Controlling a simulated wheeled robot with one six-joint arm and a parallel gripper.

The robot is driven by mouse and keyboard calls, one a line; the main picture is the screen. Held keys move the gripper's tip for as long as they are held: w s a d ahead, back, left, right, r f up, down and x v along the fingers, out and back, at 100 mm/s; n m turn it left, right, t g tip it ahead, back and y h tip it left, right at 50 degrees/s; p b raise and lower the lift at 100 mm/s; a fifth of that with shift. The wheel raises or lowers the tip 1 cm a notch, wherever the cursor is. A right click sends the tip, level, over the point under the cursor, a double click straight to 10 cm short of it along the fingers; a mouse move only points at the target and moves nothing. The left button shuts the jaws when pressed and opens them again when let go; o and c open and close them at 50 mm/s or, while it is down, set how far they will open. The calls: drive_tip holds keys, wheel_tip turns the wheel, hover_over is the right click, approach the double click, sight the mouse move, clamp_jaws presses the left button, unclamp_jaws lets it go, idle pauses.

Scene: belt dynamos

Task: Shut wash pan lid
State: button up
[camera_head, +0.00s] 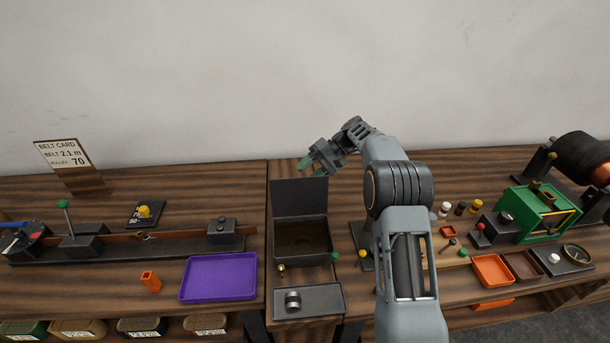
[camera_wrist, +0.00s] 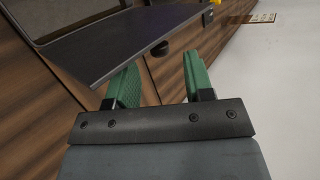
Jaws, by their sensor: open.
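The wash pan (camera_head: 300,263) is a dark box near the middle of the bench, with brownish contents inside. Its dark lid (camera_head: 299,200) stands raised, upright at the back of the pan. In the wrist view the lid (camera_wrist: 115,45) is a dark flat panel with a small dark knob (camera_wrist: 160,48) at its edge. My gripper (camera_head: 306,165) is just above and behind the lid's top edge. Its green fingers (camera_wrist: 160,80) are apart and empty, close to the lid's edge by the knob. I cannot tell whether they touch it.
A purple tray (camera_head: 219,278) lies left of the pan. A grey tray (camera_head: 325,304) with a metal cylinder is in front. A long dark rail fixture (camera_head: 190,246) is further left. Small bottles (camera_head: 460,208) and a green-framed machine (camera_head: 540,212) stand at right. The wall is behind.

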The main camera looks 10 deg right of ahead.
drive_tip(key=shift+x, duration=1)
clamp_jaws()
